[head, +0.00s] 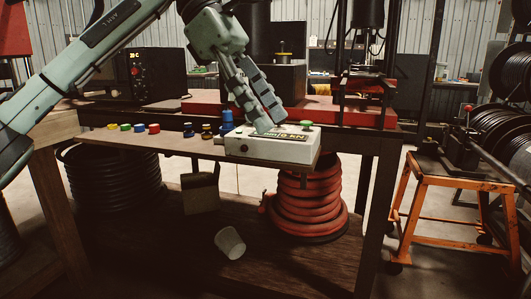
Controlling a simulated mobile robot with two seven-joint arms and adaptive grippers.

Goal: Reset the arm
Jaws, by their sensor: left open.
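My left arm comes in from the left. Its gripper (267,126) points down over a white control box (290,150) with a green button (307,124) on top. The fingertips are at or just above the box's top, left of the green button; I cannot tell if they touch. The fingers look close to each other from this angle, and nothing shows between them. The box sits at the front right end of a wooden shelf (170,139). My right gripper is not in view.
Several coloured caps stand on the shelf, among them a red one (154,128). A blue piece (227,121) stands next to the box. The crimper's red base (350,111) is behind. Below are a red hose coil (307,205) and a white cup (230,243). An orange stand (455,181) is at right.

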